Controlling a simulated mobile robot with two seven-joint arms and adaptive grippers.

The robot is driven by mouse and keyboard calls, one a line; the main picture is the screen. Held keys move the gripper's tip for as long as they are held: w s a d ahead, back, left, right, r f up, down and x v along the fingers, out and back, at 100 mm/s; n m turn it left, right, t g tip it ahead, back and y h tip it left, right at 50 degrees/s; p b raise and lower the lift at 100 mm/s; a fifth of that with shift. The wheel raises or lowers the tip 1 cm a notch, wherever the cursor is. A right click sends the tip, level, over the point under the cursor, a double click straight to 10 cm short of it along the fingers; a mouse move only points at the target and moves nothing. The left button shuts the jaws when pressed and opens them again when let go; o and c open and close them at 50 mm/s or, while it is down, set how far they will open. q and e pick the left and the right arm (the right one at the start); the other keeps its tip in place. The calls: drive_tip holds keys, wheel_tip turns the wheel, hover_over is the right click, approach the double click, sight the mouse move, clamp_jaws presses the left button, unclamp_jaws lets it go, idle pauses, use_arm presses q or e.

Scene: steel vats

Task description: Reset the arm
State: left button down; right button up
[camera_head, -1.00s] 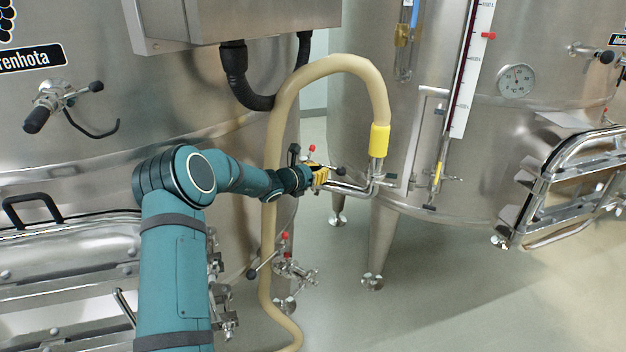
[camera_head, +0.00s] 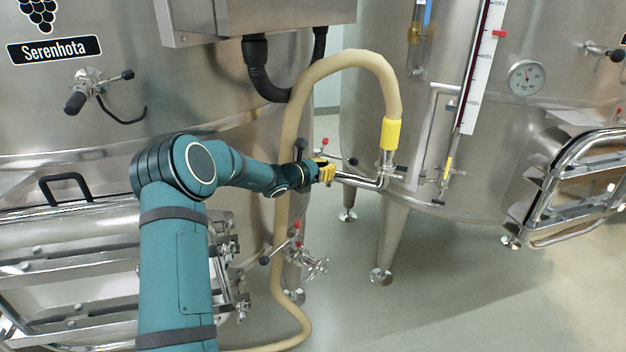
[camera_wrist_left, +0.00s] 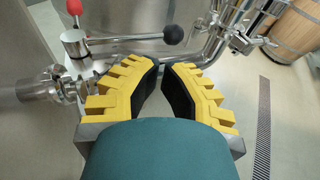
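My left arm reaches in from the lower left of the head view. Its gripper (camera_head: 328,171) has yellow fingers and is in front of the pipe and valve fittings between two steel vats. In the left wrist view the yellow fingers of the left gripper (camera_wrist_left: 160,80) stand a little apart with a gap between their black pads, and nothing is between them. A valve lever with a black ball knob (camera_wrist_left: 173,34) lies just beyond the fingertips, and a red knob (camera_wrist_left: 74,7) is at its upper left. My right gripper is not in view.
A beige hose (camera_head: 290,140) loops behind my left arm to a yellow collar (camera_head: 391,134) on the right vat's pipe. Steel vats (camera_head: 60,150) stand left and right. A lower valve (camera_head: 308,262) juts out below my arm. Open floor (camera_head: 430,290) lies at lower right.

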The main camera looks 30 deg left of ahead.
use_arm(q)
drive_tip(key=d+v, duration=0.1)
drive_tip(key=v, duration=0.6)
drive_tip(key=shift+s+d, duration=0.35)
drive_tip(key=shift+d, duration=0.4)
drive_tip(key=shift+f, duration=0.1)
drive_tip(key=s+d+f+m+g+h, duration=0.1)
drive_tip(key=s+d+f+m+g, duration=0.45)
drive_tip(key=d+f, duration=0.4)
drive_tip(key=s+d+f+m+g+h, duration=0.1)
drive_tip(key=s+d+f+m+g, duration=0.45)
drive_tip(key=d+f, duration=0.45)
drive_tip(key=s+d+f+m+g+y, duration=0.1)
drive_tip(key=s+d+f+m, duration=0.4)
drive_tip(key=s+m, duration=0.4)
drive_tip(key=s+d+f+m+g, duration=0.1)
drive_tip(key=s+d+f+m, duration=0.4)
drive_tip(key=s+d+m, duration=0.2)
drive_tip(key=s+m, duration=0.2)
drive_tip(key=m, duration=0.2)
drive_tip(key=shift+d+f+m+g+y, duration=0.15)
drive_tip(key=shift+d+m+g+y, duration=0.15)
drive_tip(key=shift+d+g+y, duration=0.1)
drive_tip(key=shift+a, duration=0.15)
